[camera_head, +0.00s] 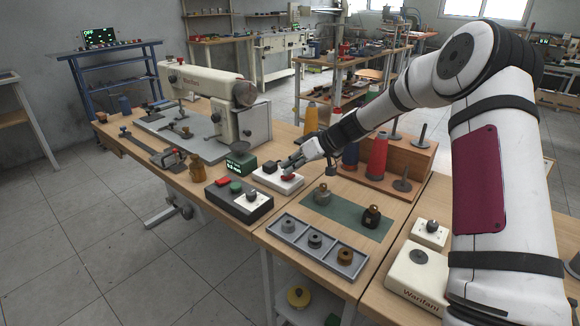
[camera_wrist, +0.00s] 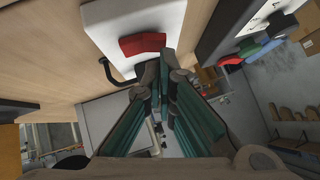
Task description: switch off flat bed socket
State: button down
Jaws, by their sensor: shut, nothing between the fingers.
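A white socket box (camera_head: 270,181) with a red switch (camera_head: 288,177) sits on the wooden table beside the sewing machine. In the wrist view the white box (camera_wrist: 115,18) fills the upper left, and its red switch (camera_wrist: 142,43) faces the camera. My gripper (camera_head: 288,166) is shut and empty right at the switch. In the wrist view the closed fingertips (camera_wrist: 164,58) lie beside the right end of the red switch. I cannot tell whether they touch it. A dark cable loop shows at the box's edge.
A grey control box (camera_head: 239,204) with red and green buttons stands just left of the socket. A green-display box (camera_head: 240,165) is behind it. Thread cones (camera_head: 377,158) stand to the right. A green mat (camera_head: 345,214) and a grey tray (camera_head: 318,257) lie in front.

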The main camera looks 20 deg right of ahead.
jog(key=shift+s+a+f+n+t+h+b, duration=0.15)
jog(key=shift+a+f+n+t+h+b, duration=0.3)
jog(key=shift+b, duration=0.45)
jog(key=shift+d+r, duration=0.15)
jog(key=shift+d, duration=0.05)
jog(key=shift+w+d, duration=0.45)
jog(key=shift+d, duration=0.2)
